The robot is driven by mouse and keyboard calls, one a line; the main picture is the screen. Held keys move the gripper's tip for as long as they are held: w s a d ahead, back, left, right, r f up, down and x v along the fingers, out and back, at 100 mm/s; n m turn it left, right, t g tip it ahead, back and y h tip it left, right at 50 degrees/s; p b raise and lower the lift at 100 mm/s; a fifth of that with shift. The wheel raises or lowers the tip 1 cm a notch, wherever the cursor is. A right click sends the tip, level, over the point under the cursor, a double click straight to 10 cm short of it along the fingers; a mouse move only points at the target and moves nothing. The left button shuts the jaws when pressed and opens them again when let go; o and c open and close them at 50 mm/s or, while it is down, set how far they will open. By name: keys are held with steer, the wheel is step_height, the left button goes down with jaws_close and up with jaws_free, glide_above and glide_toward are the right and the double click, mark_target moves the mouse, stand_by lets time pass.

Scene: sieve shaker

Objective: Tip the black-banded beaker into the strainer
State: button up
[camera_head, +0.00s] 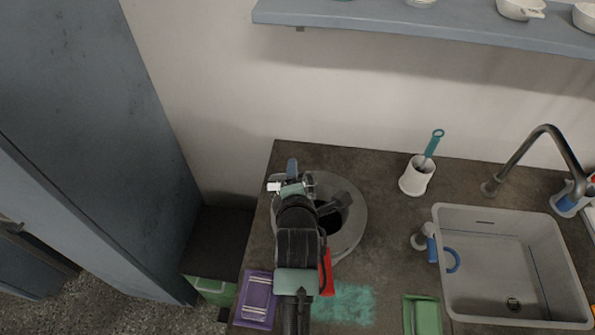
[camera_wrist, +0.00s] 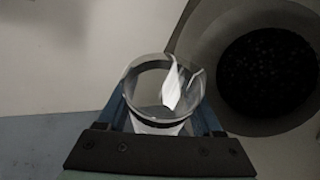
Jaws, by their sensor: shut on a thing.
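The black-banded beaker (camera_wrist: 150,88) is clear glass with a dark band near its lower end; it fills the middle of the wrist view. My gripper (camera_wrist: 163,105) is shut on it, a blue finger on each side. A bright white patch shows on its right inside; I cannot tell whether it is contents or glare. The strainer, a wide grey ring with a dark round centre, shows at upper right in the wrist view (camera_wrist: 213,75) and under my arm in the head view (camera_head: 357,216). In the head view my gripper (camera_head: 291,182) is over the ring's back left, and the beaker is hard to make out.
A white cup (camera_head: 414,182) with a teal-handled brush stands right of the strainer. A sink (camera_head: 490,260) with a curved tap (camera_head: 545,135) lies farther right. A purple item (camera_head: 256,299), a red item (camera_head: 327,272) and a green item (camera_head: 422,315) lie in front. A shelf (camera_head: 430,27) hangs above.

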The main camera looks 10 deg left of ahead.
stand_by(0.3)
steer(key=shift+n+h+p, duration=0.8)
steer(key=shift+h+p, duration=0.1)
steer(key=shift+d+f+n+h, duration=0.2)
steer(key=shift+n+h, duration=0.4)
steer(key=shift+d+r+n+g+h+p, duration=0.1)
steer(key=shift+n+g+h+p, duration=0.25)
steer(key=shift+p, duration=0.25)
steer(key=shift+d+n+h, duration=0.45)
steer(key=shift+n+h, duration=0.5)
steer(key=shift+h, duration=0.1)
